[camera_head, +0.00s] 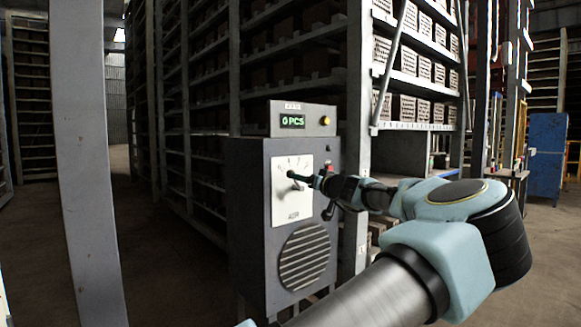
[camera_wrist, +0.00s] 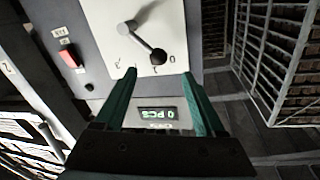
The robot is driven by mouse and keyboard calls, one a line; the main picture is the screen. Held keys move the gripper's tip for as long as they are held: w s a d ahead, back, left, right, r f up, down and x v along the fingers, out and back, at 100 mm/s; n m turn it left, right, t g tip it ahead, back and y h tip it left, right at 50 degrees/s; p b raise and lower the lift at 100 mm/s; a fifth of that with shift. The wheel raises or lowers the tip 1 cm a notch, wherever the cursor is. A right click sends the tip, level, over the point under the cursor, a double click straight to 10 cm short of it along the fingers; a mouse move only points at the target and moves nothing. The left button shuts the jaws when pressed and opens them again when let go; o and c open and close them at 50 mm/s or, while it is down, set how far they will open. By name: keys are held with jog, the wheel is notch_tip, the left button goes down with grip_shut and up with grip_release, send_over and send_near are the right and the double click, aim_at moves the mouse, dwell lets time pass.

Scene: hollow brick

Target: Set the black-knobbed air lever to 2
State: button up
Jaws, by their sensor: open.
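The air lever's black knob (camera_wrist: 158,57) sits at the end of a thin metal rod on a white dial plate (camera_wrist: 112,12). In the head view the knob (camera_head: 291,174) points up and left from its pivot on the plate (camera_head: 290,212). Small marks run along an arc near the knob, but I cannot read them surely. My gripper (camera_wrist: 159,76) is open, its two green fingers reaching toward the knob, with the knob just ahead of the gap between the tips. No grip shows. In the head view my gripper (camera_head: 316,181) is at the plate's right side.
The grey control cabinet (camera_head: 250,215) carries a display reading 0 PCS (camera_head: 292,121), a yellow button (camera_head: 325,120) and a round vent (camera_head: 305,257). A red switch (camera_wrist: 68,56) is beside the plate. Brick racks (camera_head: 425,60) stand behind; a grey post (camera_head: 80,150) stands left.

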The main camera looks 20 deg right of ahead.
jog(key=p+x, duration=0.2)
jog(key=x, duration=0.8)
jog(key=shift+w+d+r+p, duration=0.1)
jog(key=shift+w+d+p, duration=0.05)
jog(key=shift+w+p, duration=0.15)
grip_shut()
dwell(1.0)
